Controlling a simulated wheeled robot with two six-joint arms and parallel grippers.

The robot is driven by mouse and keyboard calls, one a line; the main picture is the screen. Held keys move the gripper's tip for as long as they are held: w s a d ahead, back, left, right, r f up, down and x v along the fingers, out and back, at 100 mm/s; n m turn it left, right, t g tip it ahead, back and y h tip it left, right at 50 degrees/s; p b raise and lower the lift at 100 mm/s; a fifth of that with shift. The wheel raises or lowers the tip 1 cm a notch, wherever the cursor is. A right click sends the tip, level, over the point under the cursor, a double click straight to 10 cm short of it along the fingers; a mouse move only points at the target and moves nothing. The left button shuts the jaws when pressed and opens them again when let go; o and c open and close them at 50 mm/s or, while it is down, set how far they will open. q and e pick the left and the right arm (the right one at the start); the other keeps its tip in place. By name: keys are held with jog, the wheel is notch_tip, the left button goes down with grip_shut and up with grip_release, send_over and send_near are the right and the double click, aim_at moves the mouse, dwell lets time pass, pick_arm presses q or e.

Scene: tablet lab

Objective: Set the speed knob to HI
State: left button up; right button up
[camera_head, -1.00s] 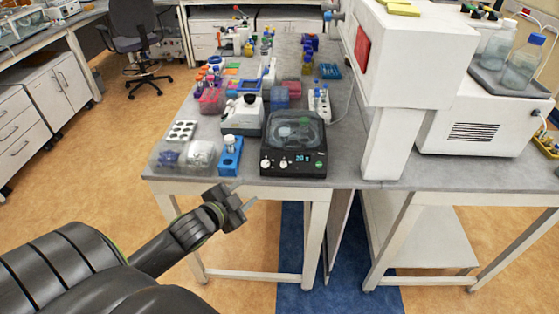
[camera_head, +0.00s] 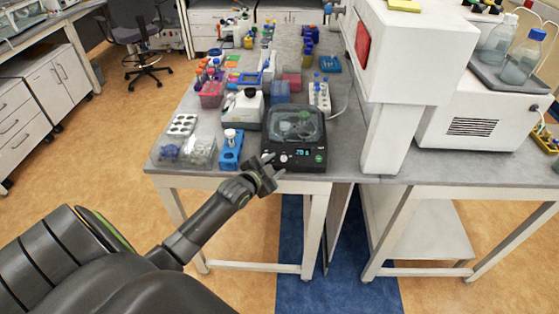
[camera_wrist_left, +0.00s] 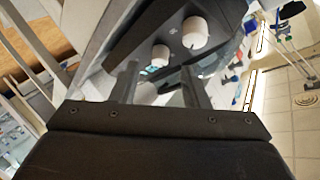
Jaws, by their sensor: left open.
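The black device (camera_head: 310,161) with a lit display and a clear lid stands at the front edge of the bench. In the left wrist view its dark front panel (camera_wrist_left: 150,30) shows a larger white knob (camera_wrist_left: 195,33) and a smaller white knob (camera_wrist_left: 160,55). I cannot read their labels or tell which is the speed knob. My left gripper (camera_head: 277,173) is open just in front of the panel's left part. In the wrist view its fingertips (camera_wrist_left: 160,67) frame the smaller knob, with no clear contact. My right gripper is not in view.
A blue rack (camera_head: 231,156) with a white-capped bottle and a clear box (camera_head: 199,152) stand left of the device. A large white machine (camera_head: 411,60) stands on the right. The floor in front is free.

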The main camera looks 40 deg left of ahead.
aim_at(282, 160)
pick_arm(q)
jog(key=shift+x, duration=1.7)
grip_shut()
